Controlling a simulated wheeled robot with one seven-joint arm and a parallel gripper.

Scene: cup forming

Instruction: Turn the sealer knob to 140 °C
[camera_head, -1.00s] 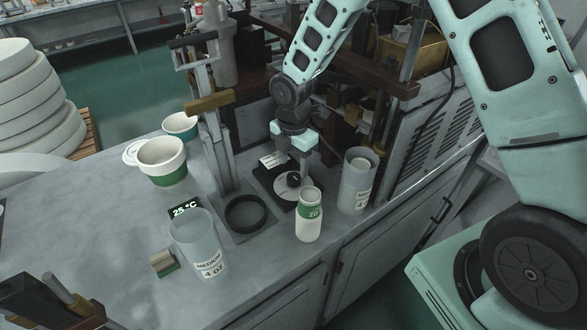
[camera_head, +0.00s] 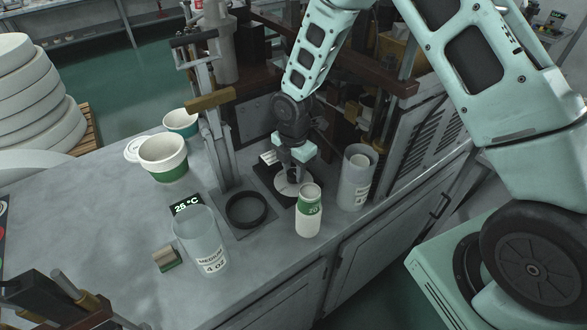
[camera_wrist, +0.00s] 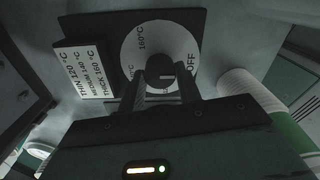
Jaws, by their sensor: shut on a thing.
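The sealer knob (camera_wrist: 182,80) is dark and sits at the centre of a white dial (camera_wrist: 134,52). In the wrist view the dial shows "160°C" and "OFF"; another mark is partly hidden. My gripper (camera_wrist: 166,82) is shut on the knob from above, with a finger on each side. In the head view my gripper (camera_head: 294,174) covers the knob and much of the dial (camera_head: 286,187). A label card (camera_wrist: 84,70) beside the dial reads thin 120, medium 140 and thick 160 °C. The temperature display (camera_head: 186,204) reads 25 °C.
A black ring (camera_head: 246,210) lies left of the dial. A "MEDIUM 4 OZ" container (camera_head: 203,246) and green-white tubs (camera_head: 163,160) stand further left.

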